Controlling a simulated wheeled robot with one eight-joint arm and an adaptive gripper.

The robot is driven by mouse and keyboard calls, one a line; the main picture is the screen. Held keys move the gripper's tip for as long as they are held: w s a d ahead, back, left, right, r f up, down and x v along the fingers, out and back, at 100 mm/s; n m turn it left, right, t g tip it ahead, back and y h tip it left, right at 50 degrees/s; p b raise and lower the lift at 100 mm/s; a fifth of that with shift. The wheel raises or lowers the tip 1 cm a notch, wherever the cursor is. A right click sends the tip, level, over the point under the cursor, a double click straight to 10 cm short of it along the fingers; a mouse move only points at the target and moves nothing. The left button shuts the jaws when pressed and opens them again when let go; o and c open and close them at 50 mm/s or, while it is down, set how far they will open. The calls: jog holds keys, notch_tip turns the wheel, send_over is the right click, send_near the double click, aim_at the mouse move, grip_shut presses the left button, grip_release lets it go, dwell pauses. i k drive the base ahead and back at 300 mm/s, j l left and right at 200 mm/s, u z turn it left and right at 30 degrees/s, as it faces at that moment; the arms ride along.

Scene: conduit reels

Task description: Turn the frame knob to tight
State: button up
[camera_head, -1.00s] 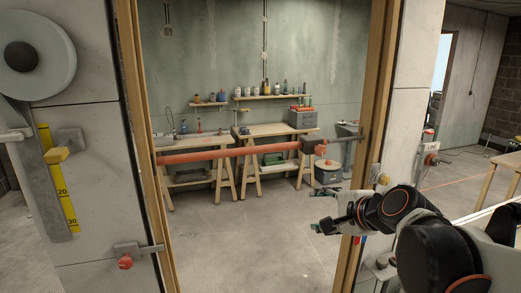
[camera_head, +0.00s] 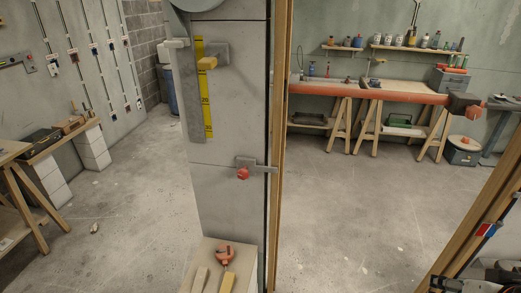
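A red knob (camera_head: 243,173) sits on a small grey bracket (camera_head: 250,162) on the pale wall panel, beside the wooden door frame (camera_head: 278,150). A short grey bar from the bracket reaches across to the frame. A second red knob (camera_head: 471,113) sits on the dark block at the right end of the red bar (camera_head: 370,93). I cannot tell which is the frame knob, or how either is set. A dark part of my gripper or arm (camera_head: 490,272) shows in the bottom right corner, far from the bracket knob. Its fingers are mostly cut off.
A small ledge (camera_head: 213,262) below the bracket holds a red tool (camera_head: 225,254) and wooden-handled tools. Above, a yellow scale (camera_head: 206,115) has a yellow knob (camera_head: 208,63) beside it. Workbenches stand at the left and behind the opening.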

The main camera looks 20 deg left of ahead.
aim_at(243, 174)
jog(key=u, duration=1.3)
